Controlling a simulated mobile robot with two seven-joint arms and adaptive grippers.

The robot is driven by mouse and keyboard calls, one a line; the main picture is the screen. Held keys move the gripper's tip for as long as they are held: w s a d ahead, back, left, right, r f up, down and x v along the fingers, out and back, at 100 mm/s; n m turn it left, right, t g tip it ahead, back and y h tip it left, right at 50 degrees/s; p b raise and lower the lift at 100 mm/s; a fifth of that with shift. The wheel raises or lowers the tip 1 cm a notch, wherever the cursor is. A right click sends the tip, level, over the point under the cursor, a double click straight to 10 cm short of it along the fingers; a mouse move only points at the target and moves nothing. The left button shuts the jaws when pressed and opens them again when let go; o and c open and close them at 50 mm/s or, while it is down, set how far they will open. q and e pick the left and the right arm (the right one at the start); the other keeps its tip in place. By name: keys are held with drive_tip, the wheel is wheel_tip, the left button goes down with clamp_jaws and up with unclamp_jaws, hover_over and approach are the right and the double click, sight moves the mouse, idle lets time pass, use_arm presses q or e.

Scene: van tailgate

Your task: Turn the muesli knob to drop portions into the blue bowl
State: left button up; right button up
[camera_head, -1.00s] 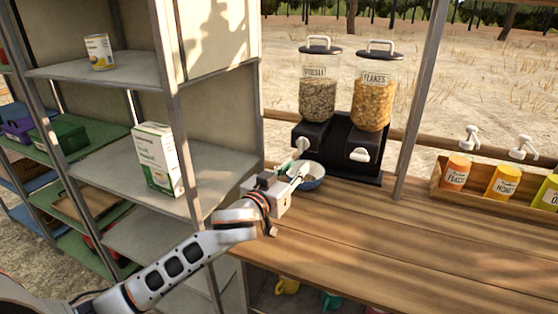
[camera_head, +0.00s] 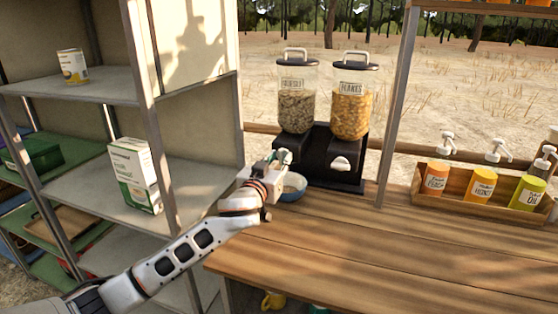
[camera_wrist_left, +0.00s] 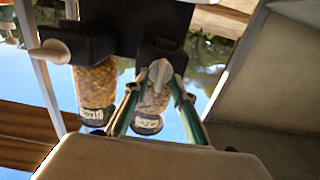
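The muesli dispenser (camera_head: 298,98) stands on the counter, its clear hopper well filled with muesli. My left gripper (camera_head: 279,158) is in front of its base and covers the muesli knob in the head view. In the left wrist view, which is upside down, the pale muesli knob (camera_wrist_left: 160,73) lies between the two green fingers of my left gripper (camera_wrist_left: 157,80). The fingers stand apart, with a small gap on the left side; contact on the right is unclear. The blue bowl (camera_head: 292,187) sits below, partly hidden by the gripper; its contents are unclear. My right gripper is out of view.
The flakes dispenser (camera_head: 350,102) with its white knob (camera_head: 340,163) adjoins on the right. A shelf unit with a carton (camera_head: 134,175) and a can (camera_head: 73,66) stands left. A wooden bottle tray (camera_head: 490,203) is at the right. The counter's front (camera_head: 380,250) is clear.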

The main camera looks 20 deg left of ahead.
use_arm(q)
drive_tip(key=shift+c, duration=0.4)
clamp_jaws()
